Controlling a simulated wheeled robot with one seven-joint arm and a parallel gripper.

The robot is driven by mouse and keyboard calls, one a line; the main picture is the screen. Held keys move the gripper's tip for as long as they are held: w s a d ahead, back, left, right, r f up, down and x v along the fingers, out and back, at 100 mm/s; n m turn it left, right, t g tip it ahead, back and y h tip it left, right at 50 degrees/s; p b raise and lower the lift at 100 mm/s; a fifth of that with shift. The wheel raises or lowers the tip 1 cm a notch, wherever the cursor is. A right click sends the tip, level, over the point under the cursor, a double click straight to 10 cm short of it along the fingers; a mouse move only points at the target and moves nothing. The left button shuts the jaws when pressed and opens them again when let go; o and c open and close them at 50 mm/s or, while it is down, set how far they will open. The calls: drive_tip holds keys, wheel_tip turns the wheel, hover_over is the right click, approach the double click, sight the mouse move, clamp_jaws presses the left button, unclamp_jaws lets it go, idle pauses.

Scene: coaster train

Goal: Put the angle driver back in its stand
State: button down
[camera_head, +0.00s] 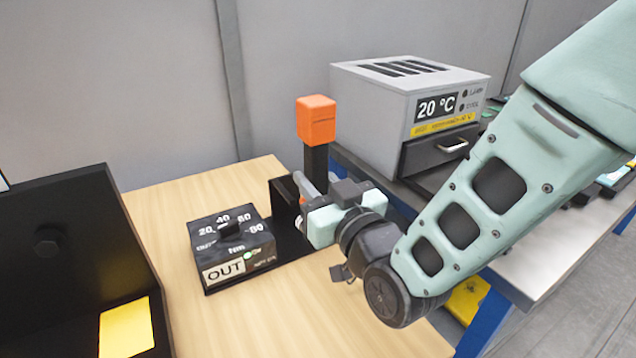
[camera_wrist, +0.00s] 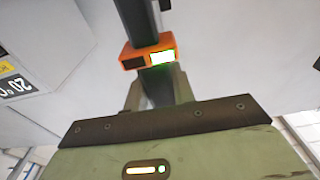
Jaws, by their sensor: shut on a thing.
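The angle driver (camera_head: 316,122) is upright, with an orange block on top of a black body. My gripper (camera_head: 308,190) is shut on its black body, below the orange block. In the wrist view, my gripper (camera_wrist: 158,92) has a finger on each side of the driver's black body, and an orange collar (camera_wrist: 150,54) with a lit green-white display shows beyond the fingers. The black stand (camera_head: 284,212) is on the wooden table, right beside the fingers. The driver's lower end is hidden by the stand and my gripper, so I cannot tell whether it is seated.
A black dial box (camera_head: 235,250) marked OUT and Nm adjoins the stand on the left. A black panel (camera_head: 60,260) with a yellow note stands at the left. A grey oven-like unit (camera_head: 410,105) reading 20 °C is behind my arm. The front of the wooden table (camera_head: 300,310) is clear.

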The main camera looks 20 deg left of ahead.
drive_tip(key=b+x, duration=0.1)
drive_tip(key=x, duration=0.6)
idle(2.6)
drive_tip(key=shift+f+b, duration=0.1)
drive_tip(key=shift+b, duration=0.5)
idle(0.5)
drive_tip(key=shift+f+b, duration=0.8)
drive_tip(key=shift+b, duration=0.1)
idle(0.7)
